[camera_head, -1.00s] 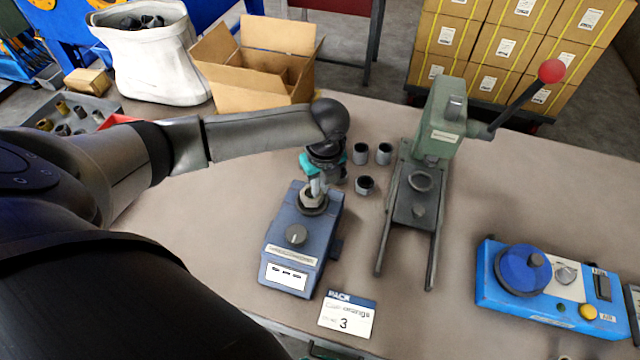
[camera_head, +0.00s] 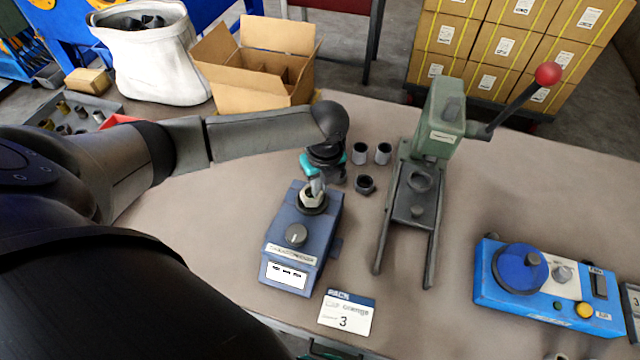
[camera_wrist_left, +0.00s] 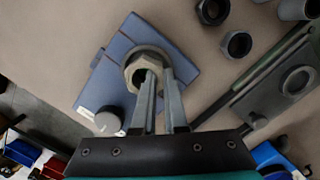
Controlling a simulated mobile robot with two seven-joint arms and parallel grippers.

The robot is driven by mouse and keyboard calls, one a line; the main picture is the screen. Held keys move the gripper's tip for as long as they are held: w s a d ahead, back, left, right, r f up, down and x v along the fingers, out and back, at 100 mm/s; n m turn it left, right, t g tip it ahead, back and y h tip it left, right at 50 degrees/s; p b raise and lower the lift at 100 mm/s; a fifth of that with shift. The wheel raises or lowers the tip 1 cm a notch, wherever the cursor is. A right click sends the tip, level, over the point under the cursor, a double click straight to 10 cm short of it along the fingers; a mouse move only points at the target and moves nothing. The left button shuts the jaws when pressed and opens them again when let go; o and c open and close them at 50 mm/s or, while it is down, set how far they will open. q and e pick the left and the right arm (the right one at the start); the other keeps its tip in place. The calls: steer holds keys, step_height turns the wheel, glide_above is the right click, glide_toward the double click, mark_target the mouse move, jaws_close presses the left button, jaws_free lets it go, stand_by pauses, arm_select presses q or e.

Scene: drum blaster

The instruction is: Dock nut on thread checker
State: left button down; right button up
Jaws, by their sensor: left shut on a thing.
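The thread checker (camera_head: 290,256) is a dark blue box on the table with a grey knob, a white display and a round dark seat at its far end. It also shows in the left wrist view (camera_wrist_left: 118,78). My left gripper (camera_head: 315,188) points down over that seat and is shut on a metallic hex nut (camera_head: 312,199). In the left wrist view the fingers (camera_wrist_left: 160,95) hold the nut (camera_wrist_left: 146,68) by its near side, and it lies over the seat. Whether it rests on the seat or sits just above it I cannot tell. My right gripper is not in view.
Several dark-bored fittings (camera_head: 365,184) stand right of the gripper. A green lever press (camera_head: 440,125) is beyond them, with a blue tester (camera_head: 548,285) at far right. A card marked 3 (camera_head: 346,313) lies in front. An open carton (camera_head: 258,72) stands behind.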

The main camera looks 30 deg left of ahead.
arm_select(q)
steer(key=shift+f+b, duration=0.3)
steer(key=shift+f, duration=0.3)
steer(key=c, duration=1.2)
jaws_free()
steer(key=shift+c, duration=0.2)
step_height(320, 180, up, 11)
steer(key=d+p, duration=0.1)
steer(key=p, duration=1.2)
steer(key=shift+s, duration=0.4)
steer(key=shift+d, duration=0.1)
